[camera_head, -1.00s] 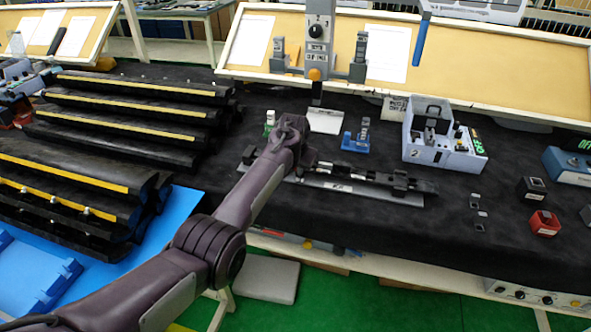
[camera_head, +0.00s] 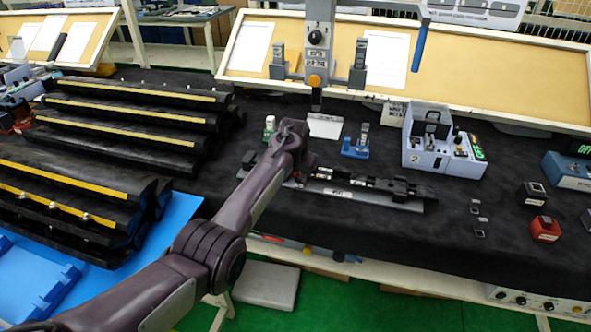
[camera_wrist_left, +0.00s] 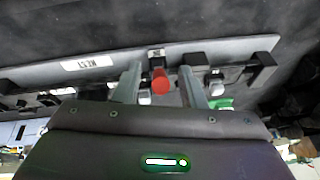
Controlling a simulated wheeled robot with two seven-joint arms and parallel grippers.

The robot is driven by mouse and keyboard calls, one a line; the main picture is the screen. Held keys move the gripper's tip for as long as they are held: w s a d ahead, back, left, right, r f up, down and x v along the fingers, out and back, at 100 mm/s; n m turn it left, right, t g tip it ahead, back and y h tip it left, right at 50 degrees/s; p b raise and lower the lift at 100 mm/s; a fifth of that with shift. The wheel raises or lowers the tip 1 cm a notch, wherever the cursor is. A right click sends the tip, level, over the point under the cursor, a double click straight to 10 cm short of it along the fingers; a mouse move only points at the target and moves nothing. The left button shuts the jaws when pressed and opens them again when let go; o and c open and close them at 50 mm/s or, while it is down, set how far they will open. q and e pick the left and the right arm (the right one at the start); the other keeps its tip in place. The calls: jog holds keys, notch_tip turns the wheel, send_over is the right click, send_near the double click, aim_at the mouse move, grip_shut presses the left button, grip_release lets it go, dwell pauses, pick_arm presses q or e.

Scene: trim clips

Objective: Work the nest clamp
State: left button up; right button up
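The nest (camera_head: 375,199) is a long grey plate with a label, lying on the black-covered bench in the head view. A black trim strip (camera_head: 365,181) lies along it. In the left wrist view the nest plate (camera_wrist_left: 125,58) crosses the picture, its label upside down. The clamp's red knob (camera_wrist_left: 160,81) shows near the middle of that view. My left gripper (camera_wrist_left: 163,80) has its two fingers apart, one on each side of the red knob, with gaps showing. My right gripper is not in view.
A grey press or stand (camera_head: 317,45) rises behind the nest. A blue clip fixture (camera_head: 357,146) and a pale blue tester box (camera_head: 440,145) stand beyond it. A red box (camera_head: 546,229) is at right. Black stepped racks (camera_head: 120,125) with yellow strips stand left.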

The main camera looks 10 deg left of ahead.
pick_arm(q)
jog(key=b+v, duration=0.1)
jog(key=v, duration=0.6)
jog(key=shift+r, duration=0.2)
jog(key=shift+s, duration=0.1)
